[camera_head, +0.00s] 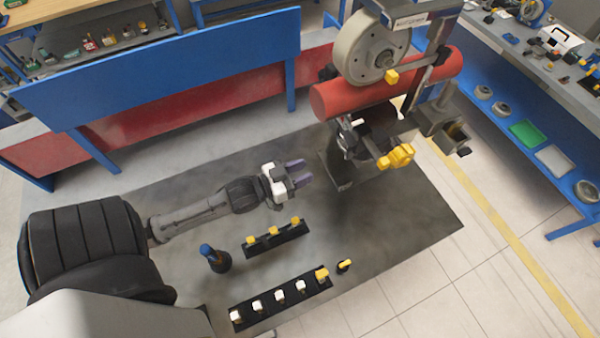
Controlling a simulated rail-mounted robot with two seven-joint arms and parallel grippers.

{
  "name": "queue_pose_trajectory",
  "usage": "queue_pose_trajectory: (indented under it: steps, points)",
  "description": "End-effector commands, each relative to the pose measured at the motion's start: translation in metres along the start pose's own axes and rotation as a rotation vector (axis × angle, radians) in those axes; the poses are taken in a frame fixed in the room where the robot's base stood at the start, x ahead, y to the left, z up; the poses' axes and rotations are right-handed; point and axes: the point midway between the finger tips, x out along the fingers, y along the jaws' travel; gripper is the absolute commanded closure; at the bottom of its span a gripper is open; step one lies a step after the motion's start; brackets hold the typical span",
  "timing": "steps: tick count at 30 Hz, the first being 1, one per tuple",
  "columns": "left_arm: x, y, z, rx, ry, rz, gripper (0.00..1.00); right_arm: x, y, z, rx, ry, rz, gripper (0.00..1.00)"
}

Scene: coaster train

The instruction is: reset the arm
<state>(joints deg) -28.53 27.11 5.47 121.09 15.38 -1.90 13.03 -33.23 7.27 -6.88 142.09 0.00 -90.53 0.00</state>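My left arm reaches in from the left over the dark mat (420,220). My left gripper (298,173) has two purple fingers that stand apart with nothing between them, so it is open and empty. It is left of the wheel assembly and clear of the racks below it in the picture. My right arm and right gripper are not in view.
A wheel assembly (370,48) on a red tube (390,85), with a yellow part (397,156), stands right of the gripper. Two black racks (277,238) (280,302) hold small yellow and white pieces. A dark blue-capped bottle (214,259) stands nearby. Blue-framed benches line the back and right.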

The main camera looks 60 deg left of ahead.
Motion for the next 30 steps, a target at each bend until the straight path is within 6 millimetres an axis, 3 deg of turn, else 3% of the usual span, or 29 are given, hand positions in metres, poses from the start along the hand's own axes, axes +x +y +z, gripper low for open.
queue_pose_trajectory:
  steps: [24,30]
  points:
    - [-0.005,0.000,0.000,0.007,0.000,0.001,0.62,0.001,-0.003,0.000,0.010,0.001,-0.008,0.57]
    - [-0.007,-0.006,0.027,0.063,-0.169,-0.035,0.62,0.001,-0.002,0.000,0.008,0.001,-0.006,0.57]
